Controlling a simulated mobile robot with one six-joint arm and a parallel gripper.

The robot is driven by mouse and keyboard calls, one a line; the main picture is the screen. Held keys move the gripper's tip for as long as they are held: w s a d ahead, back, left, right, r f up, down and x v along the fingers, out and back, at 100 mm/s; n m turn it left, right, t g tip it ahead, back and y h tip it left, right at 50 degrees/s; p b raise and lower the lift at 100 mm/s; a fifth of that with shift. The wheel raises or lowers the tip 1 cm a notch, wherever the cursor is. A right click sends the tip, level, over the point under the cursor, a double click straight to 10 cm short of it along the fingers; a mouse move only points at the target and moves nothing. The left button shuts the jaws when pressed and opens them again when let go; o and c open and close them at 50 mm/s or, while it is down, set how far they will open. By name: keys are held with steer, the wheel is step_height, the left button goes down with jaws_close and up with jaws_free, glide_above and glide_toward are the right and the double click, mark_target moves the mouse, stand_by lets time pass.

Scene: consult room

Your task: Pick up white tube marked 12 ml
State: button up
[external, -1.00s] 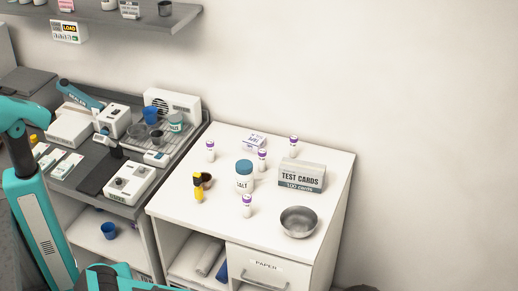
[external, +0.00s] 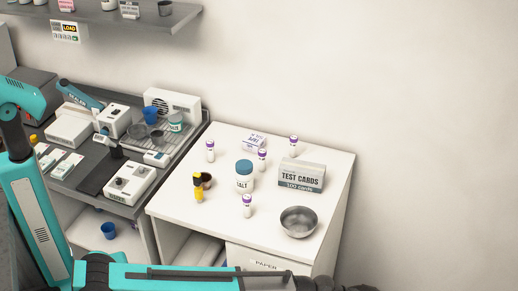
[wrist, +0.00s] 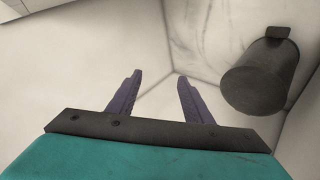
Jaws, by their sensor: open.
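Several small white tubes with purple bands stand upright on the white cabinet top (external: 222,222) in the external view. One tube is at the back left (external: 210,151), one at the back right (external: 293,146), one behind the salt jar (external: 262,160) and one at the front (external: 247,206). Their markings are too small to read, so I cannot tell which is 12 ml. My gripper (wrist: 158,85) shows in the wrist view with two purple fingers apart and nothing between them. The wrist view shows no tube. The gripper's fingers are not visible in the external view.
On the cabinet top are a white jar with a blue lid (external: 244,176), a test cards box (external: 301,177), a metal bowl (external: 298,222), a yellow bottle (external: 198,187) and a small white box (external: 254,142). A dark cylinder (wrist: 259,80) is at right in the wrist view.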

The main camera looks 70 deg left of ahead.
steer(key=w+a+r+n+t+p, duration=0.1)
steer(key=w+a+r+p, duration=0.1)
steer(key=w+r, duration=0.5)
steer(key=w+a+r+n+t+y+p, duration=0.15)
steer(key=a+r, duration=0.55)
steer(key=a, duration=0.7)
steer(key=a+r+n+y+p, duration=0.1)
steer(key=a+r+n+p, duration=0.15)
steer(key=a+r, duration=0.85)
steer(key=w+a+r+n+t+y+p, duration=0.1)
steer(key=a+r+n+p, duration=0.2)
steer(key=a, duration=1.5)
step_height(320, 180, up, 3)
steer(key=n+t+y+b, duration=0.5)
steer(key=n+b, duration=0.9)
steer(key=n, duration=1)
glide_above(211, 141)
steer(key=shift+w+t+h, duration=0.1)
steer(key=shift+t+h, duration=0.15)
steer(key=shift+h, duration=0.3)
steer(key=shift+f, duration=0.1)
steer(key=shift+f, duration=1.05)
